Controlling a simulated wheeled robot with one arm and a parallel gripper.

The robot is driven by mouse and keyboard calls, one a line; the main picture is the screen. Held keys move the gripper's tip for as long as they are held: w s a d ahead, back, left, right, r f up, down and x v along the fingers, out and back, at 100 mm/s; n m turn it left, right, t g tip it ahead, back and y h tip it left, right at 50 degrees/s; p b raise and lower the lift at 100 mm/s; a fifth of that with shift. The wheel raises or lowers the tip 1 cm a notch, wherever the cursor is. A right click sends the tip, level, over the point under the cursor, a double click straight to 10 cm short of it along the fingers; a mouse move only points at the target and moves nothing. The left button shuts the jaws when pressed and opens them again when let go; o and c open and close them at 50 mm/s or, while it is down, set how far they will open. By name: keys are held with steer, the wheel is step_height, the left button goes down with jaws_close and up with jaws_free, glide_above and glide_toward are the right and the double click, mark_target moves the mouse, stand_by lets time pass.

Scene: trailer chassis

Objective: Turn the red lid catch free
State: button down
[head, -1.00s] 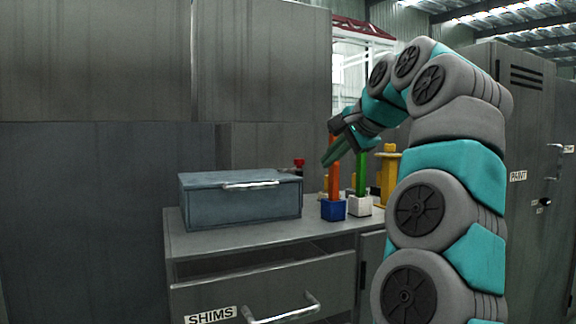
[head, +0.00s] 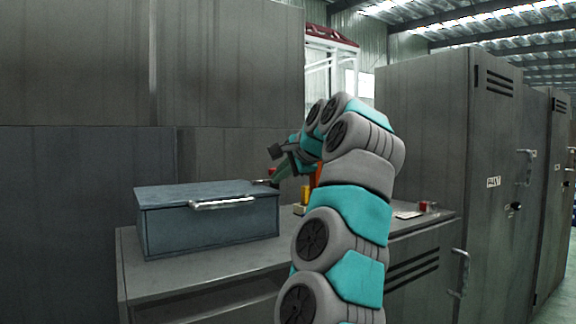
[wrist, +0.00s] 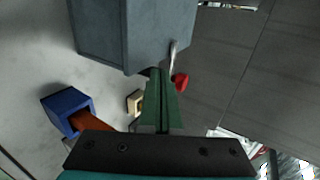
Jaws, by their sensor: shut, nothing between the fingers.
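The red lid catch (wrist: 181,82) shows in the wrist view as a small red knob at the end of a thin grey lever (wrist: 173,58) by the corner of the blue-grey box (wrist: 120,25). In the head view the box (head: 210,228) sits closed on the cabinet top, and a bit of red (head: 272,171) shows at its right end by my fingers. My gripper (wrist: 158,74) is shut and empty. Its green fingertips are just left of the red knob in the wrist view; whether they touch the lever I cannot tell. In the head view my gripper (head: 272,181) is at the box's right end.
A blue block with an orange post (wrist: 68,105) and a small pale block (wrist: 135,102) stand near my fingers. A yellow piece (head: 304,196) stands right of the box. A small red item (head: 423,206) lies farther right on the counter. Tall grey lockers (head: 425,130) stand on the right.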

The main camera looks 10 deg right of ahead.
mark_target(262, 181)
steer(key=w+p, duration=0.1)
steer(key=w, duration=0.1)
steer(key=w+a+p, duration=0.1)
steer(key=w, duration=0.1)
steer(key=shift+a+f, duration=0.2)
steer(key=shift+w+a+f, duration=0.2)
steer(key=shift+w, duration=0.35)
steer(key=shift+a, duration=0.15)
